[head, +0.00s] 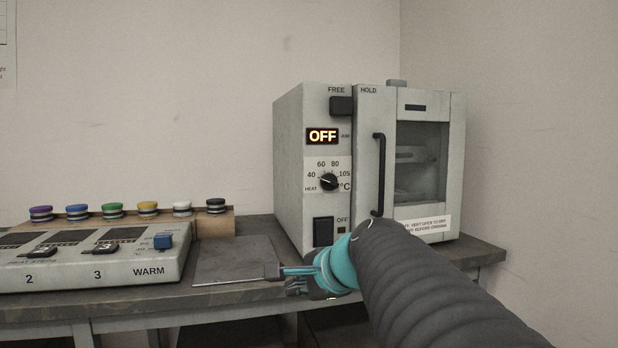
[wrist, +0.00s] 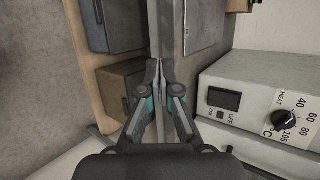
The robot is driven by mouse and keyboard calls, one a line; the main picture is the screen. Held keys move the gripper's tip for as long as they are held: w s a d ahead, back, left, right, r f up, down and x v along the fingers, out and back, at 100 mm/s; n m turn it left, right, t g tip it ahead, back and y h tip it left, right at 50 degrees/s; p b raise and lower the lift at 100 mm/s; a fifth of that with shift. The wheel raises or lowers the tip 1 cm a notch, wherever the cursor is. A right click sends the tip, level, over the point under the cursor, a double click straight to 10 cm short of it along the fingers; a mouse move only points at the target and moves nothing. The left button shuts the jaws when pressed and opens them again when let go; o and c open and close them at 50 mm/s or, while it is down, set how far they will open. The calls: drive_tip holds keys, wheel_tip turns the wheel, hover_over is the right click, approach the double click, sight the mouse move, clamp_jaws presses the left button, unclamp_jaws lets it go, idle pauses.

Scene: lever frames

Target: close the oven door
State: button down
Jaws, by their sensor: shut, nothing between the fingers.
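The oven (head: 290,165) is a pale grey box on the bench in the head view. Its door (head: 366,140) has a window and a black vertical handle (head: 379,175). The door looks flush with the control panel; I cannot tell whether a small gap remains. A black latch block (head: 341,106) sits under the word FREE, left of HOLD. My gripper (head: 272,271) is low in front of the oven's left corner, clear of the door. In the wrist view my gripper (wrist: 158,64) is shut and empty, and the oven's control panel (wrist: 252,95) is to its right.
A flat grey plate (head: 232,262) lies on the bench left of the oven. A block marked WARM (head: 110,265) and several coloured-capped jars in a wooden rack (head: 215,225) stand further left. My arm covers the door's lower front.

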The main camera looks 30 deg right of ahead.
drive_tip(key=w+d+r+m+t+h, duration=0.2)
drive_tip(key=d+r+m+t, duration=0.2)
drive_tip(key=d+r+m, duration=0.85)
drive_tip(key=m+t+h+b, duration=0.1)
drive_tip(key=m+t+h, duration=0.2)
drive_tip(key=m, duration=0.3)
approach(362, 168)
drive_tip(key=shift+m, duration=0.25)
drive_tip(key=w, duration=0.2)
drive_tip(key=w+d, duration=0.1)
drive_tip(key=w, duration=0.1)
drive_tip(key=w+p, duration=0.1)
drive_tip(key=w, duration=0.2)
drive_tip(key=shift+d+f, duration=0.1)
drive_tip(key=shift+d, duration=0.2)
drive_tip(key=shift+w, duration=0.1)
drive_tip(key=w+p, duration=0.1)
drive_tip(key=w, duration=0.1)
drive_tip(key=shift+w+d, duration=0.15)
drive_tip(key=shift+w, duration=0.15)
drive_tip(key=shift+r, duration=0.35)
drive_tip(key=shift+s, duration=0.1)
